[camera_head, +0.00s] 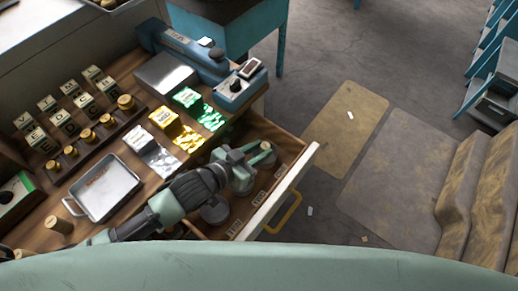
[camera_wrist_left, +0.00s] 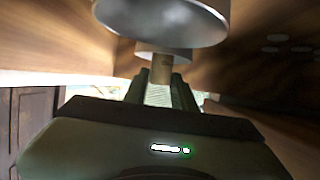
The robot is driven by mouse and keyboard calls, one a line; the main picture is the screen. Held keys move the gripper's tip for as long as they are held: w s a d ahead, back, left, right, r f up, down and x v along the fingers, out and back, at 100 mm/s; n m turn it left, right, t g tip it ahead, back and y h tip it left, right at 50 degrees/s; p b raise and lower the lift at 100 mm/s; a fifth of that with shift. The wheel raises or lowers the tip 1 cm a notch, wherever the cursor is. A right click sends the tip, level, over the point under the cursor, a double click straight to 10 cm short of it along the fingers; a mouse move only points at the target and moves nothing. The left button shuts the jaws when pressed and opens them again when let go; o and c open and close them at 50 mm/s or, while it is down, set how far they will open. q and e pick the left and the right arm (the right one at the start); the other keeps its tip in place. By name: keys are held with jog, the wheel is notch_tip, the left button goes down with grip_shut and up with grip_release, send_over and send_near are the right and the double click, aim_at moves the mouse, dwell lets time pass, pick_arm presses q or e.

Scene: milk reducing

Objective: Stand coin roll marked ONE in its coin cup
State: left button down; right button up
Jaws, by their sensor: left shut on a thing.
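My left gripper (camera_head: 252,157) reaches into the open drawer (camera_head: 298,172) from the left and is shut on a tan coin roll (camera_head: 265,146). In the left wrist view the roll (camera_wrist_left: 161,68) stands out between the fingers, with a grey metal rim beside its far end. I cannot tell whether the roll is inside a cup or only over it. Its marking is not readable. A grey round coin cup (camera_head: 214,211) sits in the drawer near the gripper. A large metal cup (camera_wrist_left: 165,18) shows close up in the wrist view. My right gripper is not in view.
The drawer's front has several small paper labels and a yellow handle (camera_head: 290,212). On the wooden counter are a metal tray (camera_head: 106,188), another tan roll (camera_head: 59,224), milk-labelled packets (camera_head: 164,117) and a blue device (camera_head: 240,87). Open floor lies to the right.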

pick_arm(q)
jog(key=shift+f, duration=0.6)
jog(key=c, duration=1.2)
grip_release()
jog(key=shift+o, duration=0.2)
jog(key=shift+r, duration=0.1)
